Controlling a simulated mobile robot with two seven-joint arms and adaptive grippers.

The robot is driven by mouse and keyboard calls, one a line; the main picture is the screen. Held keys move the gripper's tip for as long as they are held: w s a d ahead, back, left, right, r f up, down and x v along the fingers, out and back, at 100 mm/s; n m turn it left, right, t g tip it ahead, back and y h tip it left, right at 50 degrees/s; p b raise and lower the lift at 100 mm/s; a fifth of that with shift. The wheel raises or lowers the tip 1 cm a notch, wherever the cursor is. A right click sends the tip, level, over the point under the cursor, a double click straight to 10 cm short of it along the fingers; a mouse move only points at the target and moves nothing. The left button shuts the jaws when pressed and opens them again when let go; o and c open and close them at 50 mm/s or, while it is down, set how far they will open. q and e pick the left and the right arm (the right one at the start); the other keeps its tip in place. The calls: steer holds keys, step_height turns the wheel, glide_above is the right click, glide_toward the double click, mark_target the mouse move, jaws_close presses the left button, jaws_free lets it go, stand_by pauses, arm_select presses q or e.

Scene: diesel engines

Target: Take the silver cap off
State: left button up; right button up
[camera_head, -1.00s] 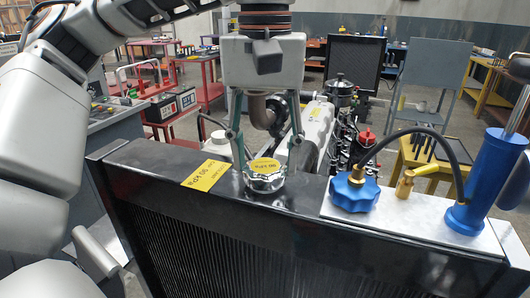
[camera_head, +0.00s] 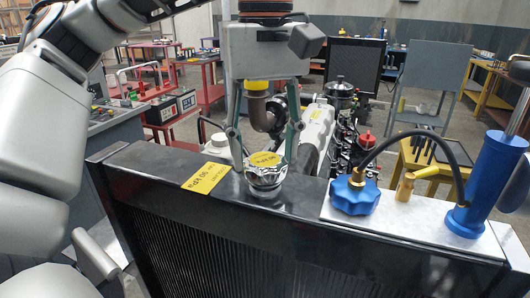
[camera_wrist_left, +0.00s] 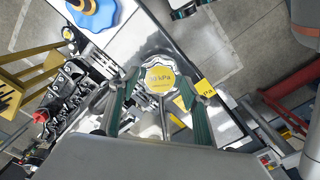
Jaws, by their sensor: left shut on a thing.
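The silver cap (camera_head: 264,163) has a scalloped rim and a yellow top label. It is above the black radiator's top (camera_head: 310,200) at the front middle, with a silver part showing below its rim. My left gripper (camera_head: 264,168) comes down from above and is shut on the cap, one finger on each side. In the left wrist view the cap (camera_wrist_left: 160,77) sits between the two green fingers, and its label reads kPa. I cannot tell whether the silver part below is the filler neck or the cap's underside. My right gripper is not in view.
A yellow label (camera_head: 206,177) lies on the radiator top left of the cap. To the right, a white plate (camera_head: 405,212) bears a blue knobbed cap (camera_head: 354,193) with a black hose, a brass fitting (camera_head: 405,187) and a blue pump (camera_head: 487,180). The engine (camera_head: 340,120) stands behind.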

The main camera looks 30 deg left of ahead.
mark_target(265, 159)
arm_select(q)
steer(key=shift+r, duration=2.35)
